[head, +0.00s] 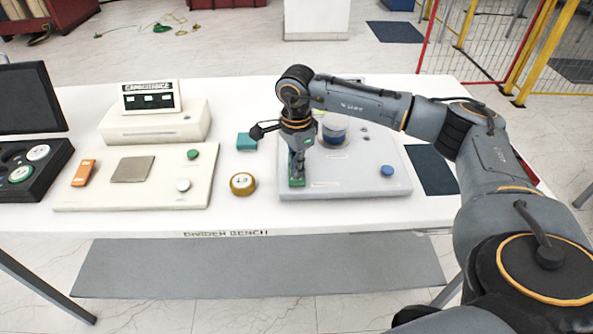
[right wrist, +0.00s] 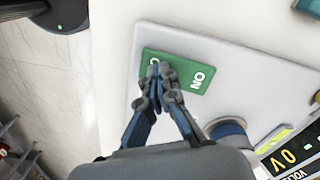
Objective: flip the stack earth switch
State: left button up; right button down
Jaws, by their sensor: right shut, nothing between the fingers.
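The earth switch shows as a green plate (head: 297,183) at the front left corner of the grey panel (head: 340,181). My right gripper (head: 296,178) points down over the plate. In the right wrist view its fingertips (right wrist: 158,76) are together over the partly covered end. They hide the middle of the plate, so I cannot tell the lever's position or whether they touch it. My left gripper is in no view.
A blue knob (head: 387,171) sits on the panel's right, and a blue-banded cylinder (head: 334,131) behind. A yellow roll (head: 242,184) and teal box (head: 246,141) stand left of the panel. A cream board (head: 135,195) lies further left. A dark mat (head: 432,170) lies right.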

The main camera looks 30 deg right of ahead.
notch_tip(320, 180, up, 7)
jog(key=p, duration=0.4)
dwell(0.4)
jog(key=shift+a, duration=0.1)
dwell(0.4)
